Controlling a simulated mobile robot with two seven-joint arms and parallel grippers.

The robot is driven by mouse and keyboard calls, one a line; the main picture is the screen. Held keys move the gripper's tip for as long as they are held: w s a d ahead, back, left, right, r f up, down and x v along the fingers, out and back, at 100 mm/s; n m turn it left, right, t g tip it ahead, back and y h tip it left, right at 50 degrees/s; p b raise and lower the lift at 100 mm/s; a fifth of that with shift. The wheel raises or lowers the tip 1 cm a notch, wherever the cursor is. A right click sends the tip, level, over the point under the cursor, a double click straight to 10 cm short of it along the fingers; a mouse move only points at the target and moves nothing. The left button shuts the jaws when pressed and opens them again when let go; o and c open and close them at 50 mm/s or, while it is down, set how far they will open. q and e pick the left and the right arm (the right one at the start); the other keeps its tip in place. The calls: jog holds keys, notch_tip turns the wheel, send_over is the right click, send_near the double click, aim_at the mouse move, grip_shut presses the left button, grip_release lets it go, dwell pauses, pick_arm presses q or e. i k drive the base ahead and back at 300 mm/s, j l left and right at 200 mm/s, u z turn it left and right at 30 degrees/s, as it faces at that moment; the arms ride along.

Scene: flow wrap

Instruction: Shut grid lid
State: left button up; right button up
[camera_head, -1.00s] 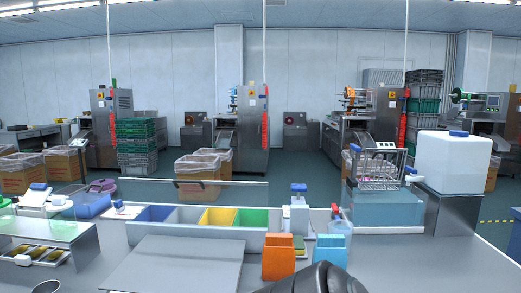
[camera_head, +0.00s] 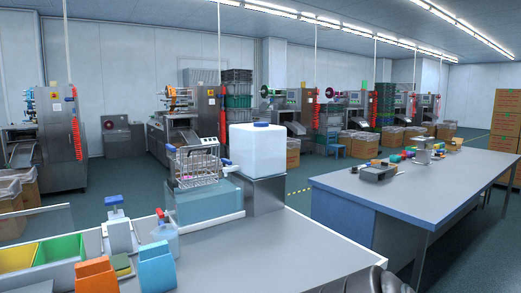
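A wire grid basket (camera_head: 195,164) sits at the top of a light-blue see-through tank (camera_head: 208,203), left of centre in the head view. A flat pale piece with dark marks stands along the basket's back top edge. Blue bits show at the basket's left and right upper corners. The wires are too fine to tell which part is the lid or how far it stands open. Neither gripper shows; dark rounded parts that look like mine stick up at the bottom edge, right of centre.
A white container with a blue cap (camera_head: 256,152) stands on a metal stand (camera_head: 265,193) right of the tank. An orange holder (camera_head: 97,275), a blue holder (camera_head: 156,267) and a spray bottle (camera_head: 165,234) stand front left. Bare bench lies front centre. A separate long table (camera_head: 400,197) is at right.

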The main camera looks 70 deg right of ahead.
aim_at(208, 149)
jog(key=z, duration=1.5)
